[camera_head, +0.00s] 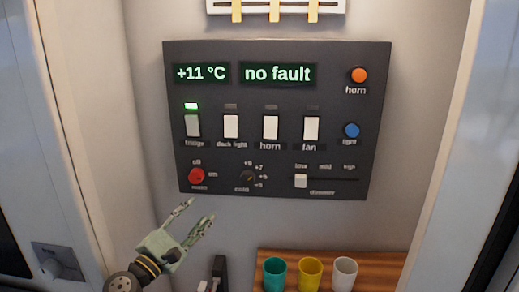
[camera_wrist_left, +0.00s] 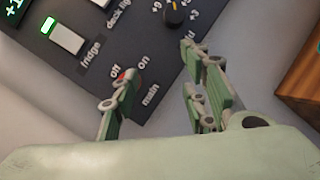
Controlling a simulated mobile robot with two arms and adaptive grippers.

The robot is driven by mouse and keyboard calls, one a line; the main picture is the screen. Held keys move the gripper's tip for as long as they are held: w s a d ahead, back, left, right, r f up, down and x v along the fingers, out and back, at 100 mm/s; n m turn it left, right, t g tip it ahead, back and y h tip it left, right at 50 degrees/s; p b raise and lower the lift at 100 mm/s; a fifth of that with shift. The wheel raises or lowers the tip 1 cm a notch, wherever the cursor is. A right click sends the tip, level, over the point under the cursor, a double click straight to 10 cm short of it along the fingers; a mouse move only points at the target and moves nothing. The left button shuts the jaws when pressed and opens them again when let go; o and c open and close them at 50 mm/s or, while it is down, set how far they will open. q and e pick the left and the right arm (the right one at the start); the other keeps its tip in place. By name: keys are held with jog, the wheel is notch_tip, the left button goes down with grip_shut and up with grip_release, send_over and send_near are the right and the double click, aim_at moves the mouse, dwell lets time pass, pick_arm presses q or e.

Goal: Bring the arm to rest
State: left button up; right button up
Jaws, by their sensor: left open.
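My left gripper (camera_head: 197,214) is open and empty, just below the lower left corner of the dark control panel (camera_head: 215,165). In the left wrist view its two fingers (camera_wrist_left: 155,100) stand apart with nothing between them. The red main knob (camera_head: 196,176) is just above the fingertips; in the left wrist view a finger hides much of it. I cannot tell if the finger touches the panel. The fridge switch (camera_head: 193,126) has a lit green lamp above it. The displays read +11 °C and "no fault". My right gripper is not in view.
A wooden shelf (camera_head: 385,262) at the lower right holds a teal cup (camera_head: 275,274), a yellow cup (camera_head: 310,274) and a white cup (camera_head: 345,273). A dark upright object (camera_head: 219,270) stands beside the shelf. Light walls flank the panel on both sides.

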pick_arm(q)
jog(key=s+d+f+m+g+h, duration=0.1)
jog(key=s+d+f+m+g, duration=0.4)
jog(key=s+d+f+m, duration=0.4)
jog(key=s+d+f+m+g+h, duration=0.2)
jog(key=s+d+f+m+g, duration=0.35)
jog(key=s, duration=0.55)
jog(key=s+a+f+m+g+y, duration=0.1)
jog(key=s+a+f+m+y, duration=0.2)
jog(key=s+f+m+y, duration=0.45)
jog(key=s+a+f+g+y, duration=0.2)
jog(key=s+a+f, duration=0.1)
jog(key=s+a, duration=0.35)
jog(key=s+a+f+g+y, duration=0.2)
jog(key=s+a+f, duration=0.1)
jog(key=s+a, duration=0.35)
notch_tip(320, 180, down, 29)
jog(key=s+d+m+b, duration=0.1)
jog(key=s+b, duration=0.1)
jog(key=b, duration=0.3)
jog(key=s+a+f+g+b, duration=0.1)
jog(key=s+f+b, duration=0.1)
jog(key=s+f, duration=0.6)
jog(key=s+a+f+g+b, duration=0.1)
jog(key=s+a+f, duration=0.1)
jog(key=s+f, duration=0.7)
notch_tip(320, 180, down, 5)
jog(key=shift+f+b, duration=0.1)
jog(key=shift+b, duration=0.3)
